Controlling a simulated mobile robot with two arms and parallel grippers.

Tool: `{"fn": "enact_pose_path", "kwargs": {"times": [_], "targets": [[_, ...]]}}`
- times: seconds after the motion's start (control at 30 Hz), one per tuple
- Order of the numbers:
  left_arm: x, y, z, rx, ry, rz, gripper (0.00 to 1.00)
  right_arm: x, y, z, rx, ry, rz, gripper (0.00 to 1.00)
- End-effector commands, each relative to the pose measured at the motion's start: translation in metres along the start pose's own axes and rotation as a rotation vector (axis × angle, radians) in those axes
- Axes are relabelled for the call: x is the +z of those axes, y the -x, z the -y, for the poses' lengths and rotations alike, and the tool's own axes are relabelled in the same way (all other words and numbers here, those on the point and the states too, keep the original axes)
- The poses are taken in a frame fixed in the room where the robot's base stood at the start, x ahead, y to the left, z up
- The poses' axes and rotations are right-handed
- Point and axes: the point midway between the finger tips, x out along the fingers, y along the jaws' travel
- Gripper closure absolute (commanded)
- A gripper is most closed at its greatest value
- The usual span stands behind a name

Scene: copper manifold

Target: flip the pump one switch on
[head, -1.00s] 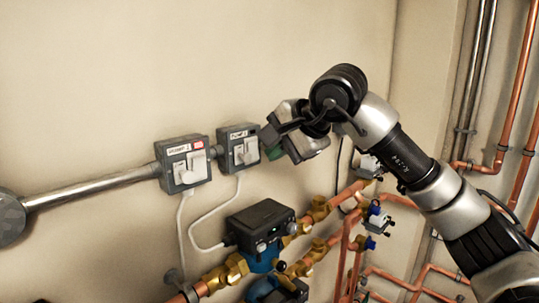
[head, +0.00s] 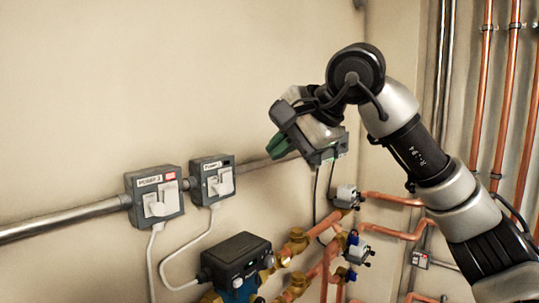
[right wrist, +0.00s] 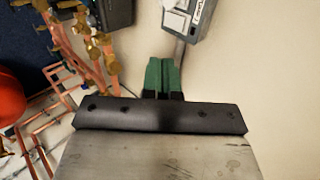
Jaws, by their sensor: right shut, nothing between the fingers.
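Two grey switch boxes with white rocker plates are fixed to the wall at the left of the head view. The nearer-left one (head: 155,196) has a label that looks like "PUMP 2" and a red mark. The right one, the pump one switch (head: 213,180), has a label that looks like "PUMP 1". I cannot tell how its rocker is set. My right gripper (head: 280,145) is shut and empty, up and to the right of the pump one box, apart from it. In the right wrist view its green fingertips (right wrist: 161,75) are together, below a switch box (right wrist: 190,14). My left gripper is out of view.
A metal conduit (head: 70,218) runs along the wall through the boxes. Below them are a black and blue pump (head: 238,260), brass fittings and copper pipes (head: 395,232). White cables hang from the boxes. The wall above is bare.

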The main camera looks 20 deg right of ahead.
Motion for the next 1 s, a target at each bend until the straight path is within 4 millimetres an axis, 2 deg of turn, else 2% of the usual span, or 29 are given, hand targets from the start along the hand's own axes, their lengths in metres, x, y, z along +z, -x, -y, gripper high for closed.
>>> {"fn": "enact_pose_path", "kwargs": {"times": [0.1,0.33,0.77,0.87,1.0], "targets": [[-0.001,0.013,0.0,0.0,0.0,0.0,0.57,-0.006,0.001,-0.008,-0.047,-0.005,-0.01,1.0],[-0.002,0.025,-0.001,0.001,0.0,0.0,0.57,-0.005,-0.004,-0.028,-0.119,0.0,-0.001,1.0],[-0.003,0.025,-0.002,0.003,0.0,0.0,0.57,-0.004,-0.009,-0.03,-0.126,0.0,0.004,1.0],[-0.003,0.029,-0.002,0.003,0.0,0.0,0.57,-0.004,-0.017,-0.028,-0.124,0.0,0.004,1.0],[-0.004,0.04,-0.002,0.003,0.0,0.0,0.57,-0.004,-0.04,-0.024,-0.121,-0.001,0.006,1.0]]}}
